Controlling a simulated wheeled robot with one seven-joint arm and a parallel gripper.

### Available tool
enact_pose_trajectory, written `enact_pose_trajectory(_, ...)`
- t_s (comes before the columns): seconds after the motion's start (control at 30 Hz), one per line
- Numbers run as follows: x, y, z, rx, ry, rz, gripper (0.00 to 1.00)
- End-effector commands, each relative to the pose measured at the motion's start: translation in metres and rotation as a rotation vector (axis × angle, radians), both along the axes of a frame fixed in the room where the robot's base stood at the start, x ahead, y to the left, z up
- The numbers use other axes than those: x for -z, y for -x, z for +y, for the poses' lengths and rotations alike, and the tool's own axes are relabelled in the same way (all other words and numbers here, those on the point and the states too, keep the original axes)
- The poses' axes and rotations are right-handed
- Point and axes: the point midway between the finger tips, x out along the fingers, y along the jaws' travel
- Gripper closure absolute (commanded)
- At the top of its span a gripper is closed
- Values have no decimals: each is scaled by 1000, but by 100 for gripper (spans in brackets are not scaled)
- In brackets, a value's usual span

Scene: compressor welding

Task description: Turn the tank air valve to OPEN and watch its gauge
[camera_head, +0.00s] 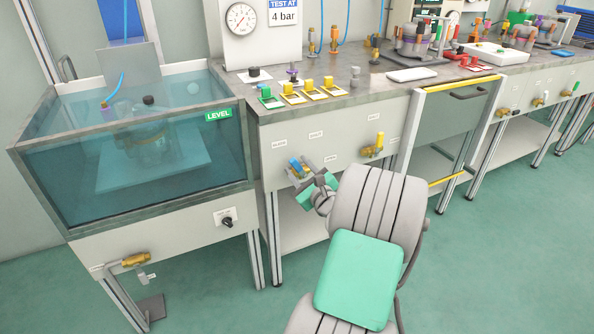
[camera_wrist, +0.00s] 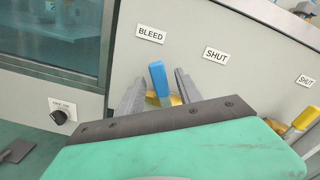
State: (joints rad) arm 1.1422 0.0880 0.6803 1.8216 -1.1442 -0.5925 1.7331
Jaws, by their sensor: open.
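A blue-handled brass valve (camera_head: 295,169) sits on the front panel of the bench, right of the water tank. Its blue lever (camera_wrist: 159,80) points upward in the wrist view, below and between the BLEED label (camera_wrist: 151,34) and the SHUT label (camera_wrist: 215,55). My gripper (camera_wrist: 160,79) is open, with one finger on each side of the lever; contact cannot be told. The gripper also shows at the valve in the head view (camera_head: 305,178), partly hiding the brass body. A round white gauge (camera_head: 240,18) stands above the bench; its reading is too small to tell.
The water tank (camera_head: 220,165) with a LEVEL label stands left of my gripper. A yellow-handled valve (camera_head: 379,143) is on the same panel to the right, also in the wrist view (camera_wrist: 304,120). Yellow and green blocks (camera_head: 292,97) line the bench top. The floor in front is clear.

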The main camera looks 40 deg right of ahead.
Motion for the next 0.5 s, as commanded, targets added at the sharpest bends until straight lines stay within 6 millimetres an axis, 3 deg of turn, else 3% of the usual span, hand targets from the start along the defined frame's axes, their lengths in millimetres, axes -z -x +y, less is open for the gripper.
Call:
enact_pose_trajectory(0.1,0,-12,-3,0,1,-1,58)
enact_pose_trajectory(0.37,0,-13,-4,1,2,0,58)
enact_pose_trajectory(0.5,0,-13,-4,0,2,1,70)
